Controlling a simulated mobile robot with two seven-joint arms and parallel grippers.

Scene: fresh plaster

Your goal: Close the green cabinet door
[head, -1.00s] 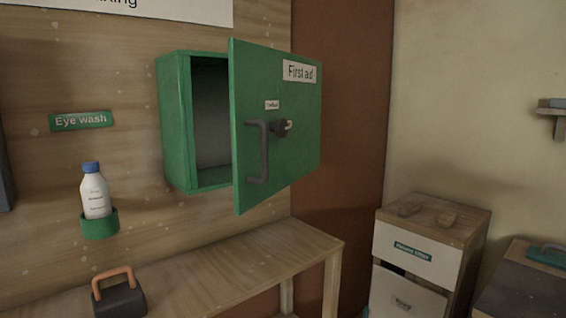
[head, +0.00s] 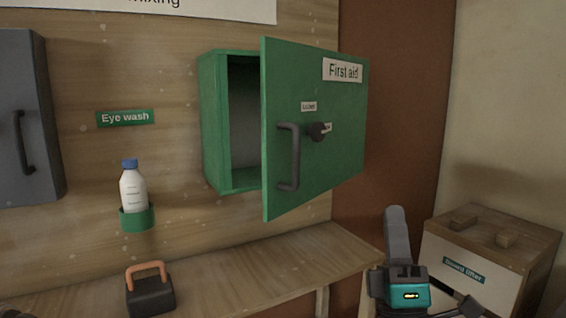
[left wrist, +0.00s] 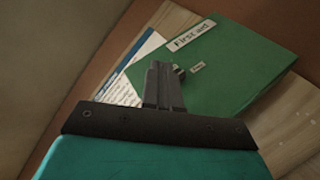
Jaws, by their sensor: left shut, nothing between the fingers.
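The green cabinet door (head: 336,120) with a "First aid" sign stands ajar on the wall-mounted green cabinet (head: 212,125). Its left edge, near the dark bar handle (head: 290,158), stands out from the cabinet, and part of the dark inside shows. A dark knob or latch (head: 319,131) sits beside the handle. My left gripper (head: 396,212) is shut and empty, below and to the right of the door, apart from it in the picture. In the left wrist view the shut fingers (left wrist: 160,70) overlap the door (left wrist: 228,80); contact cannot be told.
A wooden bench (head: 235,275) runs below the cabinet, with a dark block with an orange handle (head: 150,293) on it. An eye wash bottle (head: 133,189) sits in a green holder. A grey cabinet (head: 30,120) hangs at left. A wooden-topped unit (head: 480,255) stands at right.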

